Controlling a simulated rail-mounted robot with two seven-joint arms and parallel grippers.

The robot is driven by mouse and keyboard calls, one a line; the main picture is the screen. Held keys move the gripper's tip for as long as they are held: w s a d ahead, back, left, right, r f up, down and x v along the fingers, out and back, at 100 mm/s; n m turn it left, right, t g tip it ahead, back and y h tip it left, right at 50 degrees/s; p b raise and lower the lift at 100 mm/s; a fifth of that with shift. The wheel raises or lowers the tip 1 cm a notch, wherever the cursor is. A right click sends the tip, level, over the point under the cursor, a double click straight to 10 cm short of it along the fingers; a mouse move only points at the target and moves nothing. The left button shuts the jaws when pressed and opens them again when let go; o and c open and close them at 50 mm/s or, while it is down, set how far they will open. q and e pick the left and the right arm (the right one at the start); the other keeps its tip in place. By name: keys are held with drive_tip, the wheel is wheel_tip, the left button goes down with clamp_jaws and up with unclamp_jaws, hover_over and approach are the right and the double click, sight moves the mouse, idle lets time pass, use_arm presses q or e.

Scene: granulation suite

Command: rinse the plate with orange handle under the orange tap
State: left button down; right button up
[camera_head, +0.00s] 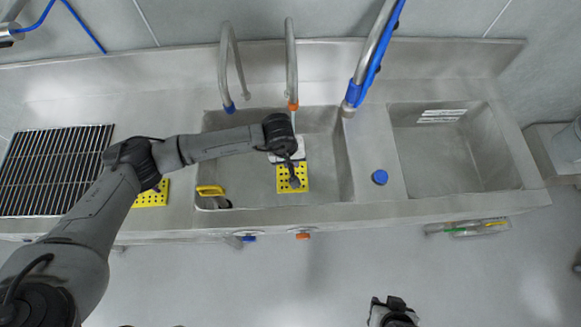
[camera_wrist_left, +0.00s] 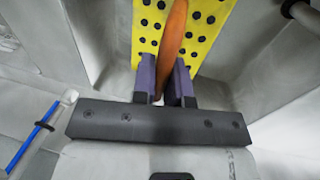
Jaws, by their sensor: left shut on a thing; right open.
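The yellow perforated plate (camera_head: 285,185) is inside the large sink basin (camera_head: 250,194), below the orange tap (camera_head: 292,75). My left gripper (camera_head: 292,172) is over it and hides part of it. In the left wrist view, my left gripper (camera_wrist_left: 165,78) is shut on the plate's orange handle (camera_wrist_left: 175,40). The yellow plate (camera_wrist_left: 212,22) with dark holes spreads out beyond the fingers. A short pale streak shows under the orange tap's tip; I cannot tell whether it is water. My right gripper (camera_head: 392,312) is open and empty at the bottom edge, away from the sink.
A blue-tipped tap (camera_head: 225,70) stands left of the orange one, and a blue spray hose (camera_head: 378,55) to the right. A yellow-handled item (camera_head: 210,190) sits at the basin's left. Another yellow plate (camera_head: 150,197) lies by the black rack (camera_head: 50,170). The right basin (camera_head: 450,155) looks empty.

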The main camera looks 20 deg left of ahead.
use_arm(q)
drive_tip(key=shift+w+a+f+b, duration=0.15)
drive_tip(key=shift+w+a+b, duration=0.1)
drive_tip(key=shift+w, duration=0.4)
drive_tip(key=shift+w+a+f+b, duration=0.15)
drive_tip(key=shift+w+b, duration=0.1)
drive_tip(key=shift+w, duration=0.35)
drive_tip(key=shift+w+a+f+b, duration=0.1)
drive_tip(key=shift+w+f+b, duration=0.15)
drive_tip(key=shift+w+b, duration=0.5)
drive_tip(key=shift+w+a+b, duration=0.2)
drive_tip(key=shift+w+b, duration=0.35)
drive_tip(key=shift+b, duration=0.15)
drive_tip(key=shift+w+a+b, duration=0.15)
drive_tip(key=shift+w+b, duration=0.35)
drive_tip(key=shift+b, duration=0.2)
drive_tip(key=shift+w+d+f, duration=0.1)
drive_tip(key=shift+d, duration=0.05)
drive_tip(key=shift+w+d+b, duration=0.1)
drive_tip(key=shift+d+b, duration=0.3)
drive_tip(key=shift+b, duration=0.15)
drive_tip(key=shift+a, duration=0.3)
